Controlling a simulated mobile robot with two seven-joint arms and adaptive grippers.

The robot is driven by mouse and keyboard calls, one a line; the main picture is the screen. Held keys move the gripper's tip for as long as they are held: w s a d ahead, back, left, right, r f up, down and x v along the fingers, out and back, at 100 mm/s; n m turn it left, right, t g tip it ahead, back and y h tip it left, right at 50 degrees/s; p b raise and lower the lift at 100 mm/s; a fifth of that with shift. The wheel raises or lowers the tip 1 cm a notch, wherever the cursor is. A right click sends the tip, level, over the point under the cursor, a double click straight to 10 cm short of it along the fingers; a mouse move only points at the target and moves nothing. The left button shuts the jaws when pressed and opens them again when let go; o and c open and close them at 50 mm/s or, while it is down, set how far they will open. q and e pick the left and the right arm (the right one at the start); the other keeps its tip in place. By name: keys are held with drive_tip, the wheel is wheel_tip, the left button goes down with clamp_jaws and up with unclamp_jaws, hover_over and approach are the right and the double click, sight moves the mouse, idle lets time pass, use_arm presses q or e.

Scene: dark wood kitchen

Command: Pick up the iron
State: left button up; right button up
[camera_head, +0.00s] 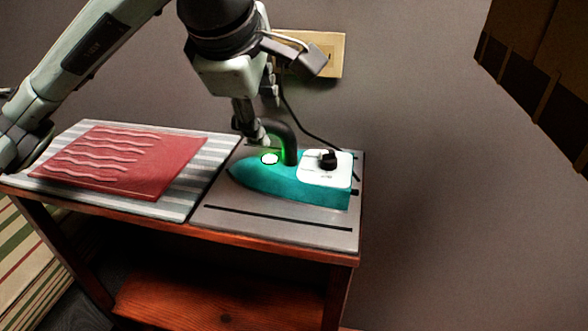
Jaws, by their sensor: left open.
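A teal iron (260,183) with a white panel, a black knob and a dark curved handle sits on a grey plate (280,222) at the right part of a wooden stand. A green glow and a white spot show near the front of its handle. My left gripper (262,118) comes down from above, with its fingers apart. One finger reaches down beside the front of the handle; the other is higher, on the right, in front of the wall outlet. I cannot tell whether the lower finger touches the handle. My right gripper is not in view.
A red folded cloth (120,163) with wavy lines lies on a striped grey-white pad (205,165) left of the iron. A dark cord (300,122) runs from the wall outlet (332,55) down behind the iron. The stand has a lower shelf (225,300). A dark brown cabinet (545,60) hangs at upper right.

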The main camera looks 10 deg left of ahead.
sight(268, 123)
use_arm(q)
drive_tip(key=x, duration=0.4)
drive_tip(key=shift+w+f, duration=0.15)
drive_tip(key=c, duration=1)
clamp_jaws()
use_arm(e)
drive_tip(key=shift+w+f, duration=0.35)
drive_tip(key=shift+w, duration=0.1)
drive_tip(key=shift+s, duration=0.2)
use_arm(q)
drive_tip(key=shift+w, duration=0.15)
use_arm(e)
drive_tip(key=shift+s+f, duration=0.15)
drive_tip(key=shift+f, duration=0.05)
